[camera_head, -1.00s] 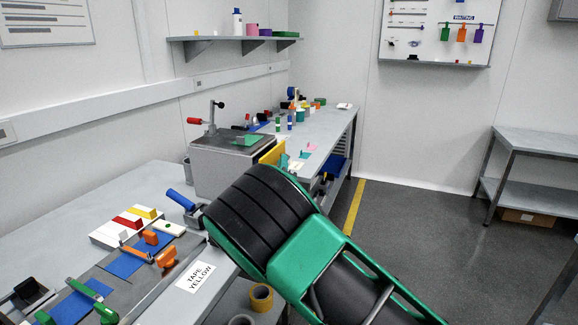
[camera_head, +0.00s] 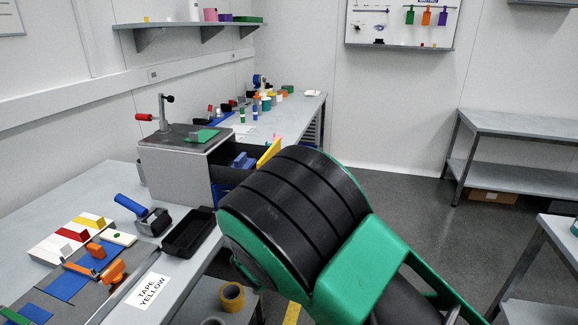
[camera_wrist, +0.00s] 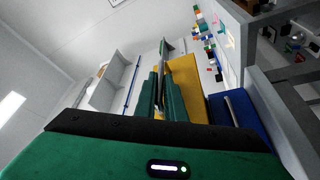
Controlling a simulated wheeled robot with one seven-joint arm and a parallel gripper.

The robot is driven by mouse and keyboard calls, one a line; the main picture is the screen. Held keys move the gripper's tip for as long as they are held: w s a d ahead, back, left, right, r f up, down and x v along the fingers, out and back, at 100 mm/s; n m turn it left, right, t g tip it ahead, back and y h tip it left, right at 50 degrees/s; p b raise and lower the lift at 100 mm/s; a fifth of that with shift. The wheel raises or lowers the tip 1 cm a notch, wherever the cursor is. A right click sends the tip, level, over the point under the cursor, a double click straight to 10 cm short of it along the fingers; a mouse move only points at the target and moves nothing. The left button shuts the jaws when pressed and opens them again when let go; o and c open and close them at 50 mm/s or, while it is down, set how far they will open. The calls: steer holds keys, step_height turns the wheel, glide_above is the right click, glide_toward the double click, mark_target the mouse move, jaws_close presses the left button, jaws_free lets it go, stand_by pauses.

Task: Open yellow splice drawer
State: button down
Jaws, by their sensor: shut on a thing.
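The yellow splice drawer's front (camera_head: 269,151) stands out from the grey cabinet (camera_head: 180,172). The drawer is partly open, with a blue object (camera_head: 243,160) visible inside. My arm hides the gripper in the head view. In the wrist view my gripper (camera_wrist: 161,84) has its green fingers against the yellow drawer front (camera_wrist: 186,82), closed on its handle; the grip itself is mostly hidden. A blue drawer front (camera_wrist: 240,122) with a grey bar handle sits beside the yellow one in that view.
A black tray (camera_head: 188,233) and a tape dispenser (camera_head: 152,220) stand on the near bench, left of my arm. A tape roll (camera_head: 231,296) lies below, near the "TAPE YELLOW" label (camera_head: 149,291). Open floor (camera_head: 405,190) lies to the right.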

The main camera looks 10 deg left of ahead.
stand_by(0.3)
steer(key=c, duration=2.1)
jaws_free()
steer(key=v, duration=1)
steer(key=shift+s+d+f, duration=0.1)
steer(key=shift+s, duration=0.25)
